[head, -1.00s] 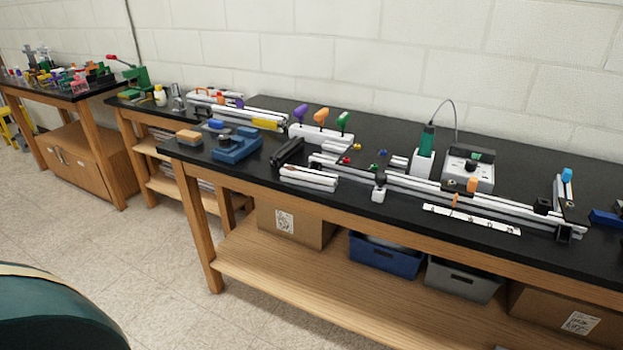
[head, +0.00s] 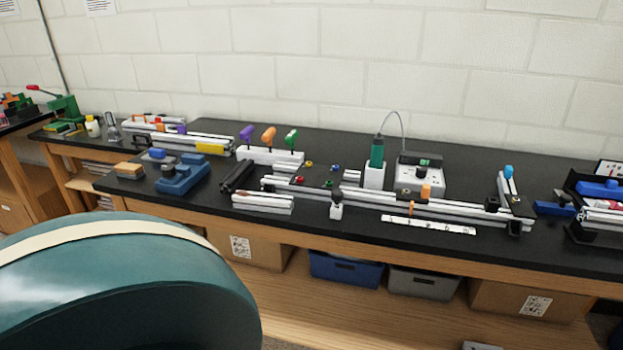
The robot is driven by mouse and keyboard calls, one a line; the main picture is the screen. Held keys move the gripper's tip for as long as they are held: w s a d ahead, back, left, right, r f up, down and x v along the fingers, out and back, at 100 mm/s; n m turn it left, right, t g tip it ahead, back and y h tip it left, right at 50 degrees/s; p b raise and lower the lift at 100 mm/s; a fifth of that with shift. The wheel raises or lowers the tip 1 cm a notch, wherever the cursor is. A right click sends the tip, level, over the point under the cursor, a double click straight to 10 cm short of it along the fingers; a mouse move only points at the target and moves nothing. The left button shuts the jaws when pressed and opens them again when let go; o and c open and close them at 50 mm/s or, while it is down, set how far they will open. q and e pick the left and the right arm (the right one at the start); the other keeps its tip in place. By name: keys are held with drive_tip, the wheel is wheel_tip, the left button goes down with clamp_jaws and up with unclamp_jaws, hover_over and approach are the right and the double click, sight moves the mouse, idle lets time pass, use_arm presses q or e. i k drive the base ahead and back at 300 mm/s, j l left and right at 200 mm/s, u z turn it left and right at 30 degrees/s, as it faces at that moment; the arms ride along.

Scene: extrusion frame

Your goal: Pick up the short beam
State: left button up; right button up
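A pair of short, light-grey beams (head: 263,204) lies side by side near the front edge of the black bench top, left of the middle. A short black bar (head: 238,177) lies at a slant just behind and left of them. A long light-grey beam assembly (head: 400,207) runs to the right behind them, with a short crosswise beam (head: 507,187) at its right end. I cannot tell from the picture alone which piece is the task's short beam. Neither of my grippers is in view.
A blue fixture (head: 183,177) stands left of the beams. A white rack with coloured handles (head: 270,156), a green screwdriver in a stand (head: 376,160) and a grey box (head: 419,177) stand behind. A white ruler strip (head: 428,225) lies near the front edge. Bins sit below.

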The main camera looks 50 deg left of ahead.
sight(243, 199)
drive_tip(key=j+z, duration=0.25)
drive_tip(key=k+j+z, duration=0.2)
drive_tip(key=j, duration=0.2)
drive_tip(key=k+j+z, duration=0.1)
drive_tip(key=j+z, duration=0.15)
drive_tip(key=k+j+z, duration=0.1)
drive_tip(key=j, duration=0.25)
drive_tip(key=k+j+z, duration=0.1)
drive_tip(key=k+j, duration=0.15)
drive_tip(key=k+j+z, duration=0.15)
drive_tip(key=j, duration=0.2)
